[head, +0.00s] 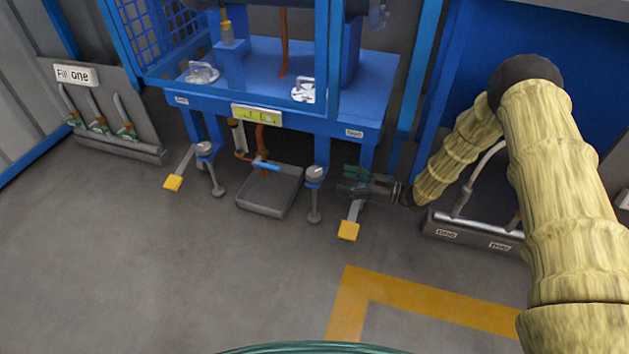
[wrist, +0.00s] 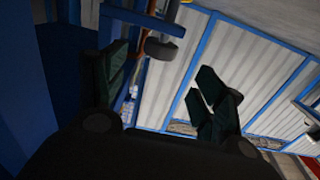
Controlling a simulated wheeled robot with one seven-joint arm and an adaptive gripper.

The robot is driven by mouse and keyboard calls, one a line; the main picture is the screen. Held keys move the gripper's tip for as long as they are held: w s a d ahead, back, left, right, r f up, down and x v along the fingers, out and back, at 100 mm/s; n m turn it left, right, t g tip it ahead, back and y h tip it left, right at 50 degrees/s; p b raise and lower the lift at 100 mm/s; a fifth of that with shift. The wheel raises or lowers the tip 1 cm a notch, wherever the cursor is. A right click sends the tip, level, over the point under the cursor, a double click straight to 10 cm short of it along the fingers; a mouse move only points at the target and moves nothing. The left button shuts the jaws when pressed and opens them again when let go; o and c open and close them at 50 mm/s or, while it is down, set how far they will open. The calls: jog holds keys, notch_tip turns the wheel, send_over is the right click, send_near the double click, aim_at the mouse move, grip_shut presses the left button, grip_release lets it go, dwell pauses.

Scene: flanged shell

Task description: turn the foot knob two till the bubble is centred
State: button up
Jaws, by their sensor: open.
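The blue machine stand (head: 270,97) carries a yellow-green level strip (head: 256,114) on its front edge; the bubble is too small to place. A grey round foot knob (head: 204,149) is at the left front leg and another grey foot knob (head: 315,174) at the right one. Small tags are on the front edge; I cannot read them surely. My gripper (head: 352,180) is open, low down just right of the right knob and apart from it. In the wrist view my gripper's dark green fingers (wrist: 165,90) are spread with nothing between them. A grey round part (wrist: 161,48) shows near the left finger.
A yellow-ended pedal (head: 348,230) lies just below my gripper, and another (head: 173,182) at the left. A grey floor unit (head: 474,233) stands right of my gripper. The front floor is clear.

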aim_at(314, 171)
jog(key=b+x, duration=0.4)
jog(key=x, duration=0.5)
jog(key=shift+a+f+b, duration=0.1)
jog(key=shift+a+b, duration=0.1)
jog(key=shift+b, duration=0.15)
jog(key=shift+w+a, duration=0.25)
jog(key=shift+a, duration=0.4)
jog(key=c, duration=1)
